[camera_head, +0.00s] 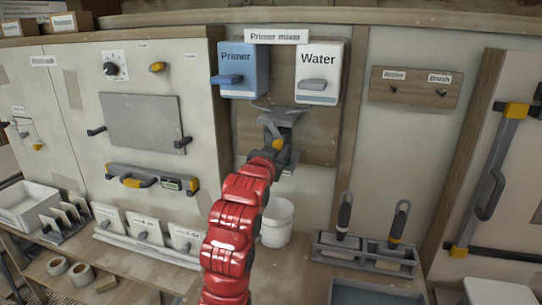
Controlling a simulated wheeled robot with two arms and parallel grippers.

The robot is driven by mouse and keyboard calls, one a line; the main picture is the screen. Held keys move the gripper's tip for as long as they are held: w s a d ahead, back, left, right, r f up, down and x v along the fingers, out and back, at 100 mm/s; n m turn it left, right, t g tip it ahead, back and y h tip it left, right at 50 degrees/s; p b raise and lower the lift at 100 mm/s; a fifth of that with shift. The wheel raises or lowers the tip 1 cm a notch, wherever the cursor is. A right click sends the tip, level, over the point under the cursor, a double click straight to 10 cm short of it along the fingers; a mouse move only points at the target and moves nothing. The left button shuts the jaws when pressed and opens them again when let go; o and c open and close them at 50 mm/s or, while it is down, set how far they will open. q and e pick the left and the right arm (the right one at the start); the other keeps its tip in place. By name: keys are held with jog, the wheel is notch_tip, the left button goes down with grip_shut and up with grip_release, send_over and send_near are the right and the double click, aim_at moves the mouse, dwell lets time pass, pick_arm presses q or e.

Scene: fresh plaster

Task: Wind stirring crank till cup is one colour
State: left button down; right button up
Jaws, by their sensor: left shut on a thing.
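The primer mixer hangs on the wall under a "Primer mixer" sign, with a blue Primer box (240,68) and a white Water box (320,72). A grey funnel-like part (284,113) sits below them. My left gripper (276,146) is at the mixer, below this part, shut on what seems to be the stirring crank with a yellow piece (277,143). The gripper and red arm cover much of the crank. A white cup-like bucket (277,222) stands on the bench below the mixer, partly behind my arm; the colour of its contents cannot be told. My right gripper is not in view.
A grey tray with two black-handled tools (345,212) stands right of the bucket. Labelled plates (145,228) stand in a rack on the left. A peg board (415,87) and a door with a grey handle (490,192) are at the right.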

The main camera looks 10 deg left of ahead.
pick_arm(q)
jog(key=r+n, duration=0.1)
jog(key=d+n+b, duration=0.1)
jog(key=shift+s+d+r+n, duration=0.1)
jog(key=shift+r+n, duration=0.3)
jog(key=r+n, duration=0.1)
jog(key=n, duration=0.2)
jog(key=d+r+n+p, duration=0.1)
jog(key=n, duration=0.2)
jog(key=r+n, duration=0.1)
jog(key=n, duration=0.2)
jog(key=shift+d+r+p, duration=0.2)
jog(key=shift+r+p, duration=0.05)
jog(key=shift+p, duration=0.1)
jog(key=n+p, duration=0.1)
jog(key=r+n+p, duration=0.1)
jog(key=n+p, duration=0.2)
jog(key=n, duration=0.1)
jog(key=shift+a+r, duration=0.2)
jog(key=shift+r, duration=0.15)
jog(key=shift+a+n+p, duration=0.1)
jog(key=shift+n+p, duration=0.5)
jog(key=shift+n, duration=0.1)
